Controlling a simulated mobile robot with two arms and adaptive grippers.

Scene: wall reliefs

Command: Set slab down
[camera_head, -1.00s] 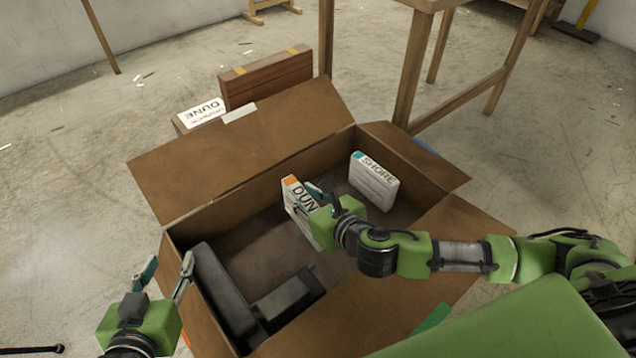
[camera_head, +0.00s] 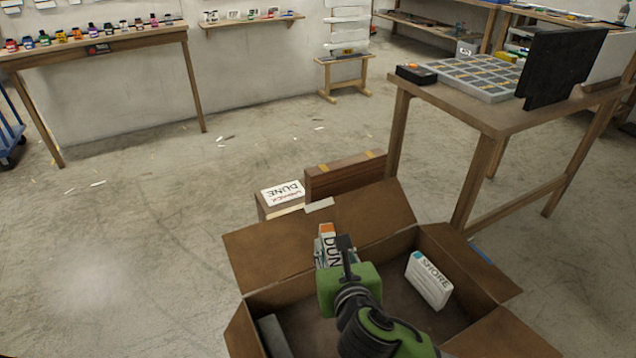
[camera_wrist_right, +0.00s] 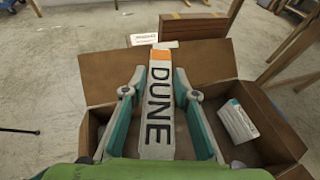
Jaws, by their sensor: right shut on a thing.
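A white slab lettered DUNE with an orange corner (camera_head: 327,236) is held in my right gripper (camera_head: 337,250). In the right wrist view, the slab (camera_wrist_right: 158,110) stands lengthwise between the two teal fingers of the gripper (camera_wrist_right: 158,88), which are shut on its sides. The slab is above the open cardboard box (camera_head: 290,290), near its back flap. A second white slab lettered SHORE (camera_head: 430,280) leans inside the box at the right; it also shows in the right wrist view (camera_wrist_right: 238,122). My left gripper is not in view.
Behind the box are a brown case (camera_head: 345,178) and a small box with a DUNE label (camera_head: 283,194). A wooden table (camera_head: 480,108) bearing a grey tray and a black panel stands at the back right. The floor at the left is clear apart from scraps.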

